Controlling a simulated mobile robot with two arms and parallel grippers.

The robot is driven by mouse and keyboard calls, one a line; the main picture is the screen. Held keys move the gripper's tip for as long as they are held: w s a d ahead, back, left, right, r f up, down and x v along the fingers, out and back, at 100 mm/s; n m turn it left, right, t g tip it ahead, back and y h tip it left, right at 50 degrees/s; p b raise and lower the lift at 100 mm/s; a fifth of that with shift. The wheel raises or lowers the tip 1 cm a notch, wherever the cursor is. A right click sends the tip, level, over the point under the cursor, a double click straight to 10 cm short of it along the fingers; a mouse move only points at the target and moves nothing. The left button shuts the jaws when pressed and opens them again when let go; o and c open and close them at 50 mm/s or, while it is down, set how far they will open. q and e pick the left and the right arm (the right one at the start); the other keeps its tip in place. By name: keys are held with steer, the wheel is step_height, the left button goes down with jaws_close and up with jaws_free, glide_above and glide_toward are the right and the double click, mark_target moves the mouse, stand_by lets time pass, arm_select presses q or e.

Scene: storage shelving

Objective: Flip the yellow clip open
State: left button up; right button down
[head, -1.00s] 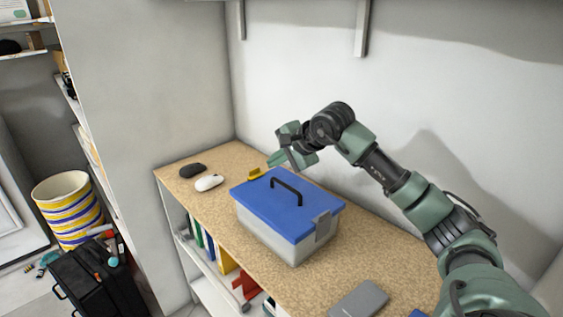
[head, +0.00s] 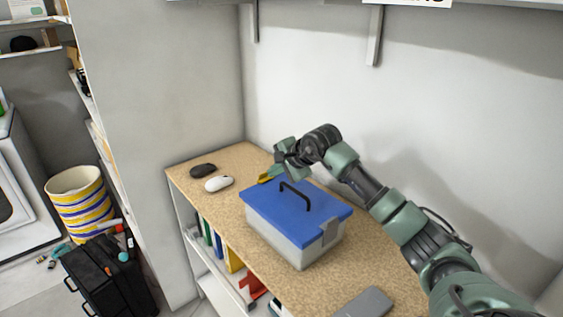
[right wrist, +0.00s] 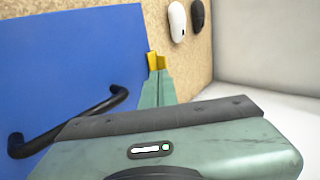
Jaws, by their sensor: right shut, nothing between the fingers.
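The yellow clip (head: 265,179) is at the far left end of a box with a blue lid (head: 314,212) and a grey-white body. In the right wrist view the clip (right wrist: 154,61) sticks out past the lid's edge, just beyond my fingertips. My right gripper (head: 275,173) is shut and empty, its green fingertips (right wrist: 159,76) at or very near the clip; I cannot tell whether they touch. A grey clip (head: 330,233) is at the box's near end. The lid is on the box, with a black handle (head: 295,196) on top. My left gripper is not in view.
A white mouse (head: 219,184) and a black mouse (head: 203,170) lie on the speckled shelf top (head: 215,210) left of the box. A grey flat object (head: 364,303) lies at the front. A wall stands close behind the box.

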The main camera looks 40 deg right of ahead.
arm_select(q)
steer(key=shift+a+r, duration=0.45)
arm_select(e)
steer(key=shift+x, duration=1.25)
arm_select(q)
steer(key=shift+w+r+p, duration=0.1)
steer(key=shift+p, duration=0.25)
arm_select(e)
steer(key=shift+r, duration=0.1)
steer(key=shift+w+r, duration=0.1)
steer(key=shift+w, duration=0.05)
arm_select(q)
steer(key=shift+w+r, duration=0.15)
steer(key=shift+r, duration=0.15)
arm_select(e)
steer(key=shift+w+g, duration=0.15)
steer(key=shift+g, duration=0.15)
